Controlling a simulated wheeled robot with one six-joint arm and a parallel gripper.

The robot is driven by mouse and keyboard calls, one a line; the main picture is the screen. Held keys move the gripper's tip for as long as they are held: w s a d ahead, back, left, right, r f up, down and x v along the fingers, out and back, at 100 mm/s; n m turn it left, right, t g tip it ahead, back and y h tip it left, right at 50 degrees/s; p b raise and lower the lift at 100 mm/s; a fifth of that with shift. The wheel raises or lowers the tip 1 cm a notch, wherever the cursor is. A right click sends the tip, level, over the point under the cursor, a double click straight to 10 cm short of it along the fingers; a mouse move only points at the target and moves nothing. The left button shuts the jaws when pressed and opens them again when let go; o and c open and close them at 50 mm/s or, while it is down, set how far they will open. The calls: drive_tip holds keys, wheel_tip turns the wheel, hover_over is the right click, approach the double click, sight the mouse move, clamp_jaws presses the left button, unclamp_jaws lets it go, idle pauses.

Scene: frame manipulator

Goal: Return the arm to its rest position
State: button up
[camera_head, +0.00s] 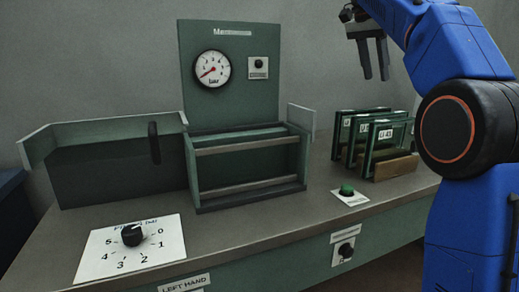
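My gripper (375,60) is at the top right, at the end of my blue arm. Its two dark fingers point down, with a narrow gap between them and nothing visible in it. It hangs in the air above and behind the row of framed panels (382,140), apart from them. My arm bends down along the right side of the picture and hides part of what lies behind it.
Several green-edged panels stand in a wooden rack (396,167). A green button (346,190) sits in front. A green fixture with rails (248,184) is mid-bench, an upright gauge (209,68) behind it. A dial plate (130,250) lies front left.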

drive_tip(key=s+a+f+n+t+y, duration=0.1)
drive_tip(key=s+f+n, duration=0.5)
drive_tip(key=s+f, duration=1.3)
drive_tip(key=s+a+f+n+t+y, duration=0.2)
drive_tip(key=s+f+n, duration=0.5)
drive_tip(key=s+f, duration=1.1)
wheel_tip(320, 180, down, 7)
drive_tip(key=shift+s+a+f+y, duration=0.1)
drive_tip(key=shift+s+a+y, duration=0.35)
drive_tip(key=shift+a, duration=0.25)
